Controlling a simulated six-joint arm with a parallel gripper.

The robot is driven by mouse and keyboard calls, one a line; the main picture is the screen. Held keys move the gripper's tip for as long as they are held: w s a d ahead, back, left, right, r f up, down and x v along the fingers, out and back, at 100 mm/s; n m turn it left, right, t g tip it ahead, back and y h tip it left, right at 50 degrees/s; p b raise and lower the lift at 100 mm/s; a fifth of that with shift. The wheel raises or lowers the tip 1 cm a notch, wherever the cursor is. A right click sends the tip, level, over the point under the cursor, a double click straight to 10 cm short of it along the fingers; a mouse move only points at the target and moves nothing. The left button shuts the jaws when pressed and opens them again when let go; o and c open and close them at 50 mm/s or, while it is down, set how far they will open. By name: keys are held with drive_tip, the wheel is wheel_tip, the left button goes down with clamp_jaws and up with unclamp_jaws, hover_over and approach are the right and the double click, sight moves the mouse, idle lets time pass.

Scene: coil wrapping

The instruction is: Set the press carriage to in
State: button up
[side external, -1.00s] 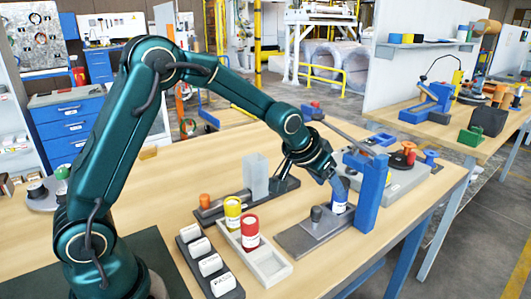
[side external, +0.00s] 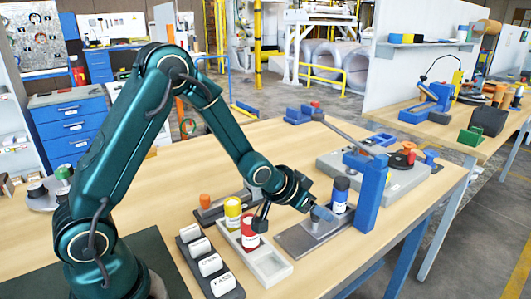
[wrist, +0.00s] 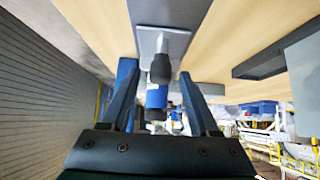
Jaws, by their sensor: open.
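The press is a blue post (side external: 371,195) with a long lever, at the right of the work area. The carriage is a grey plate (side external: 293,241) in front of it with a dark upright knob, which shows in the wrist view (wrist: 161,68). A blue roll with a dark top and white label (side external: 340,194) stands upright by the post. My gripper (side external: 321,214) is low over the plate at the knob and hides most of it in the side view. In the wrist view my open fingers (wrist: 157,108) lie either side of the knob's line; contact cannot be told.
A pale tray (side external: 268,265) holds a yellow roll (side external: 233,214) and a red roll (side external: 250,231) left of the plate. A dark rack of white labelled rolls (side external: 210,266) is beside it. A grey platform (side external: 395,180) stands behind the post. The table's front right is clear.

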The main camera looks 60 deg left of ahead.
drive_tip(key=shift+w+f, duration=0.3)
clamp_jaws()
idle(1.4)
